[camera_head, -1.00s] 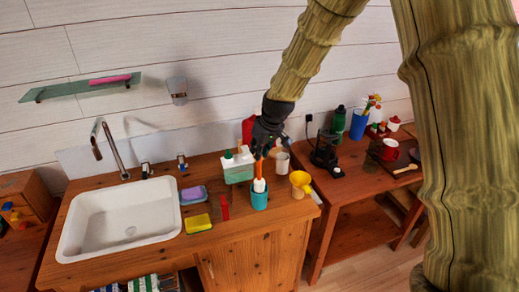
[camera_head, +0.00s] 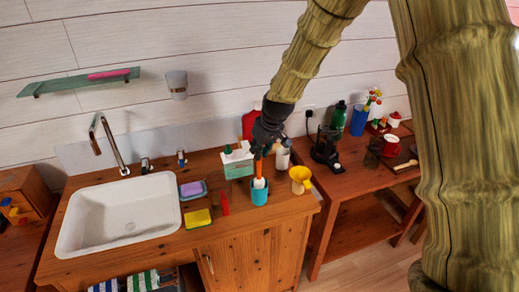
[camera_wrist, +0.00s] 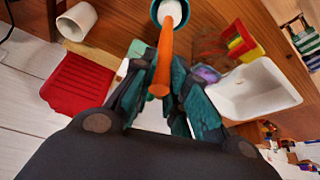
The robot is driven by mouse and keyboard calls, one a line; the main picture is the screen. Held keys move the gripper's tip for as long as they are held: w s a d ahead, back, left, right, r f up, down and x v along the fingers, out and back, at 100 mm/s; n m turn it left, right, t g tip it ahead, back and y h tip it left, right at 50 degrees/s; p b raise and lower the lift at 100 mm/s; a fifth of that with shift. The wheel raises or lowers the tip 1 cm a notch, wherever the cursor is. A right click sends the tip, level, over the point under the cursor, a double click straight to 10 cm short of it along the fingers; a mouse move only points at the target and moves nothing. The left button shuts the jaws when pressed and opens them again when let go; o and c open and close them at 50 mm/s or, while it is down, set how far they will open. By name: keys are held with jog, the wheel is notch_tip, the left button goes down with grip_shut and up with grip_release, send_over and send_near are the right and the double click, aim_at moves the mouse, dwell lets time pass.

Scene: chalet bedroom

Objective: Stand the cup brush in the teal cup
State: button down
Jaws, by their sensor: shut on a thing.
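The cup brush has an orange handle (camera_head: 259,167) and a white head (camera_head: 260,183). It stands nearly upright, with the lower part of its head inside the teal cup (camera_head: 259,196) on the wooden counter. My gripper (camera_head: 261,155) is shut on the upper part of the handle, above the cup. In the wrist view, the handle (camera_wrist: 166,55) runs between the fingers of my gripper (camera_wrist: 162,80) toward the teal cup (camera_wrist: 156,14) at the top edge. The bottom of the head is hidden by the cup wall, so I cannot tell whether it touches the floor of the cup.
A soap dispenser (camera_head: 238,166) stands behind left of the cup. A yellow funnel-like item (camera_head: 300,176) and a white cup (camera_wrist: 77,20) are close by. A yellow sponge (camera_head: 198,217), a red item (camera_head: 224,204) and the sink (camera_head: 122,215) lie to the left.

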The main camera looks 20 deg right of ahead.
jog(key=shift+f+b, duration=0.8)
jog(key=shift+f, duration=0.95)
jog(key=c, duration=1.3)
grip_release()
jog(key=shift+r, duration=0.1)
jog(key=v, duration=1.1)
jog(key=shift+s+d+r, duration=0.1)
jog(key=shift+s+r, duration=0.05)
jog(key=shift+r, duration=0.2)
